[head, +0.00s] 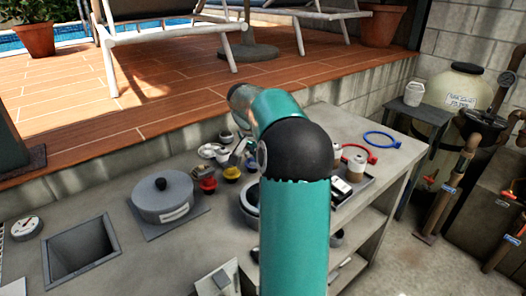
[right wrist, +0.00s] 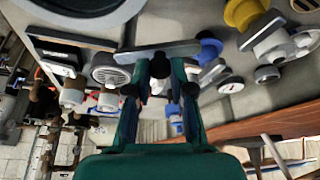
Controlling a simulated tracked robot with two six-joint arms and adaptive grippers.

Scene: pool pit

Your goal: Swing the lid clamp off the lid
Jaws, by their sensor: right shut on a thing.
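In the right wrist view, my right gripper (right wrist: 160,88) is shut on the dark knob (right wrist: 160,67) of a flat grey bar, which looks like the lid clamp (right wrist: 182,49). The bar lies crosswise beyond my fingertips. A large round dark vessel or lid with a pale rim (right wrist: 85,20) is cut off at the upper left, and the bar appears to be beside it. In the head view my teal right arm hides the gripper and the clamp. A round grey pot rim (head: 247,208) shows partly behind the arm. My left gripper is not in view.
A grey lidded pot (head: 163,200) stands on the bench left of my arm, near a square opening (head: 80,250). Red and yellow fittings (head: 208,184) lie close to the arm. A tray (head: 352,190), a red ring (head: 366,150) and a blue ring (head: 382,140) lie to the right.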

